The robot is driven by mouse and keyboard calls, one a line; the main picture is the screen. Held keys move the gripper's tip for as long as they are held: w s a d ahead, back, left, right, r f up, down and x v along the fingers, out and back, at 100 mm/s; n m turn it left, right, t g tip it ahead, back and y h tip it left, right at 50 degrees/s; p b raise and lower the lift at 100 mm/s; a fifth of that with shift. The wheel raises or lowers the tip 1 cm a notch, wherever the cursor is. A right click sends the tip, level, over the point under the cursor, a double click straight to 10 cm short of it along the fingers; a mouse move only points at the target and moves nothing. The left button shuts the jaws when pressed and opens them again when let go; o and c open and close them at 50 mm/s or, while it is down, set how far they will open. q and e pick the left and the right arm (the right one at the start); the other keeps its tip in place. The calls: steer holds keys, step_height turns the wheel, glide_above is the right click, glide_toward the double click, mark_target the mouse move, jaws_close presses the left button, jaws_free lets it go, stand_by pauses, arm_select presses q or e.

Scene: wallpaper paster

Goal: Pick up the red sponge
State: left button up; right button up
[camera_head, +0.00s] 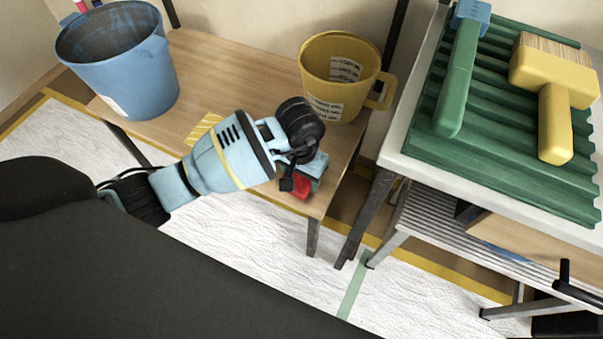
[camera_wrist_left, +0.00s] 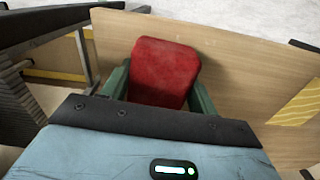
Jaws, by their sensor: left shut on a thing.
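The red sponge (camera_head: 301,188) is at the right front corner of the low wooden table, partly covered by my left gripper (camera_head: 304,175). In the left wrist view the sponge (camera_wrist_left: 164,72) sits between the two green fingers of the left gripper (camera_wrist_left: 160,92), with its upper part sticking out past them. The left gripper is shut on the sponge. I cannot tell whether the sponge touches the tabletop or is just above it. My right gripper is not in view.
On the wooden table (camera_head: 225,75) stand a blue bucket (camera_head: 120,70) at the left and a yellow measuring jug (camera_head: 340,75) at the back right. At the right, a white table (camera_head: 398,150) holds a green ribbed tray (camera_head: 500,180), a green-handled tool (camera_head: 457,85) and a yellow brush (camera_head: 553,85).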

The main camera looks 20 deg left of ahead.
arm_select(q)
steer(key=shift+r, duration=0.75)
step_height(320, 180, up, 2)
steer(key=shift+w+a+r+p, duration=0.1)
steer(key=shift+r+p, duration=0.1)
steer(key=shift+p, duration=0.35)
steer(key=s+d+p, duration=0.1)
steer(key=s+d, duration=0.3)
steer(key=s, duration=0.3)
steer(key=s+d+r+p, duration=0.1)
steer(key=s+d, duration=0.3)
steer(key=s, duration=0.3)
steer(key=shift+p, duration=0.3)
steer(key=shift+s, duration=0.1)
steer(key=o, duration=0.5)
steer(key=shift+c, duration=0.2)
steer(key=c, duration=0.5)
